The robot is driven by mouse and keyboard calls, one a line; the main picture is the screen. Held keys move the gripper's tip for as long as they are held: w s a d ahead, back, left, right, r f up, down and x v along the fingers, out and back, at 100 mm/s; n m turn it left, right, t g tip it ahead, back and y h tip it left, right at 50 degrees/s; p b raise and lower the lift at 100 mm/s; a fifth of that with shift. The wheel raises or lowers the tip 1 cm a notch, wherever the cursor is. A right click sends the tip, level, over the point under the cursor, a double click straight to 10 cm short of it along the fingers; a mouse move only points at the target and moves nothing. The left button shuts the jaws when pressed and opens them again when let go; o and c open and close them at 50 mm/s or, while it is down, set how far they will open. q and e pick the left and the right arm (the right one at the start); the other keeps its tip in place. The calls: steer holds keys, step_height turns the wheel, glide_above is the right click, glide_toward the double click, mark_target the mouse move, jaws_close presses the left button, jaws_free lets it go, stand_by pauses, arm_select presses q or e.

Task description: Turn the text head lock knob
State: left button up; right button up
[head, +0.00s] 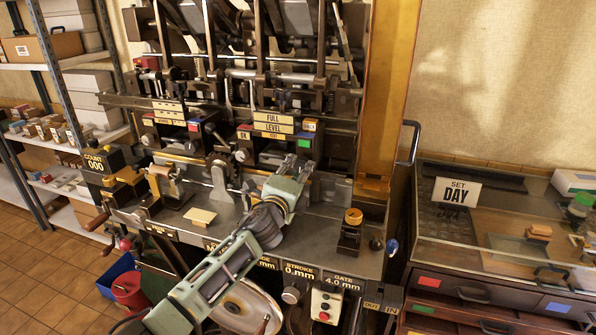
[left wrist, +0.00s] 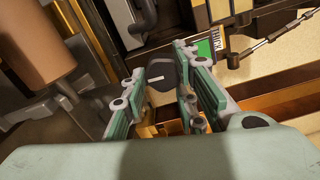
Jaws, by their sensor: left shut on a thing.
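My left arm reaches up over the press bed. Its green gripper (head: 296,168) is at the right part of the press, below the FULL LEVEL sign. In the left wrist view, the gripper's fingers (left wrist: 166,82) are closed on a dark rounded knob (left wrist: 161,73) with a short white mark on its face. The knob sits between the fingertips. In the head view the knob is hidden by the gripper, and I cannot read a label naming it. My right gripper is not in view.
The press bed (head: 215,208) carries a pale card (head: 200,217) and several small mechanisms. A yellow-topped knob (head: 353,217) stands to the right of my arm. An upright amber panel (head: 385,95) rises close by.

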arm_select(q)
steer(key=shift+f+m, duration=0.3)
steer(key=shift+f, duration=0.3)
steer(key=o, duration=1)
steer(key=shift+r, duration=0.1)
steer(key=shift+r, duration=0.25)
steer(key=shift+s, duration=0.1)
steer(key=v, duration=1.2)
steer(key=shift+f, duration=0.1)
